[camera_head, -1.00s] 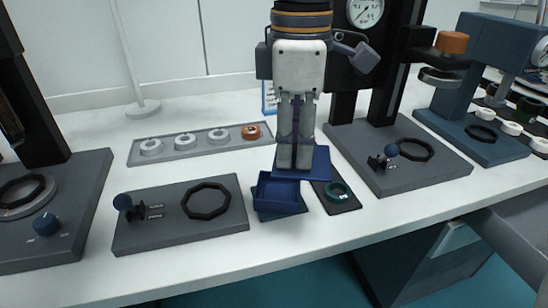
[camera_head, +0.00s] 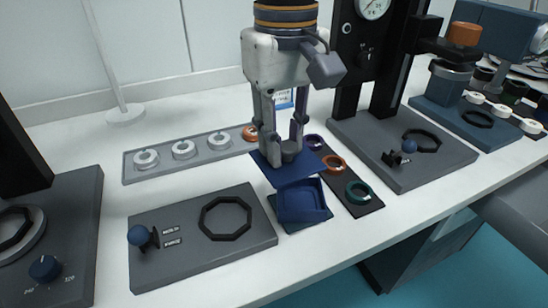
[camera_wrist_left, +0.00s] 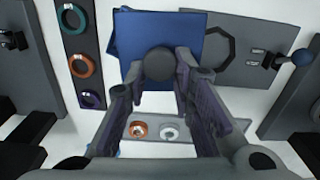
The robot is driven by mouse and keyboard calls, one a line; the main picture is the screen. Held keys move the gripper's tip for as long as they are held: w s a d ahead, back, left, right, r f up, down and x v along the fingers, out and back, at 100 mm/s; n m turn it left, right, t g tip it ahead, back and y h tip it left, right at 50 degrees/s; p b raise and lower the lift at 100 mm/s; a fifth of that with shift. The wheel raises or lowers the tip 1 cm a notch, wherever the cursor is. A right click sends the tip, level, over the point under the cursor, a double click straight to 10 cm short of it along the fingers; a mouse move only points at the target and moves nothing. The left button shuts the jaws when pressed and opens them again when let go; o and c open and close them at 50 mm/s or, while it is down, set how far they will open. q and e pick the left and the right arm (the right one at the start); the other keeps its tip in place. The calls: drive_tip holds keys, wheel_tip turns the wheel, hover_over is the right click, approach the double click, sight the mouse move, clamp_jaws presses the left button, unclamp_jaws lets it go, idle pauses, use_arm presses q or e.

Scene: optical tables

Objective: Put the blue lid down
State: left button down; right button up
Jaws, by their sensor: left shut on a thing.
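The blue lid (camera_head: 268,172) is a flat square plate with a round grey knob (camera_wrist_left: 159,62) on top. My left gripper (camera_head: 284,150) is shut on this knob, pointing down, with a finger on each side. In the head view the lid lies just behind the open blue box (camera_head: 302,204), close to its rear edge; I cannot tell the exact height of the lid. The box is empty as far as I see and sits on a dark mat. In the left wrist view the lid (camera_wrist_left: 195,45) hides much of the box. My right gripper is not in view.
A dark strip with purple, orange and teal rings (camera_head: 358,192) lies right of the box. A grey plate (camera_head: 262,236) with a black octagonal ring stands to the left. A grey tray (camera_head: 213,150) with white rings lies behind. Dark stands (camera_head: 440,160) rise at the right.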

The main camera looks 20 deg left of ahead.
use_arm(q)
drive_tip(key=shift+w+a+f+m, duration=0.1)
drive_tip(key=shift+a+m, duration=0.2)
drive_tip(key=shift+a, duration=0.05)
drive_tip(key=w+a+f, duration=0.2)
drive_tip(key=w+f, duration=0.1)
drive_tip(key=w+a+f+b, duration=0.1)
drive_tip(key=w+a+f, duration=0.2)
drive_tip(key=w, duration=0.1)
drive_tip(key=w+a+f+b, duration=0.1)
drive_tip(key=w+a+f, duration=0.1)
drive_tip(key=w+f, duration=0.1)
drive_tip(key=shift+w+a+f, duration=0.2)
drive_tip(key=shift+w, duration=0.25)
drive_tip(key=shift+w+a+f, duration=0.1)
drive_tip(key=shift+w+f, duration=0.05)
drive_tip(key=shift+f, duration=0.75)
drive_tip(key=shift+w+a+f, duration=0.1)
drive_tip(key=shift+w+f, duration=0.05)
drive_tip(key=shift+f, duration=0.75)
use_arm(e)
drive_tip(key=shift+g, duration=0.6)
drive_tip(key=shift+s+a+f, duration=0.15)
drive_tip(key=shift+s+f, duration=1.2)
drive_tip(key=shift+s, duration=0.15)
use_arm(q)
drive_tip(key=shift+f, duration=0.2)
drive_tip(key=c, duration=1.4)
unclamp_jaws()
drive_tip(key=shift+o, duration=0.2)
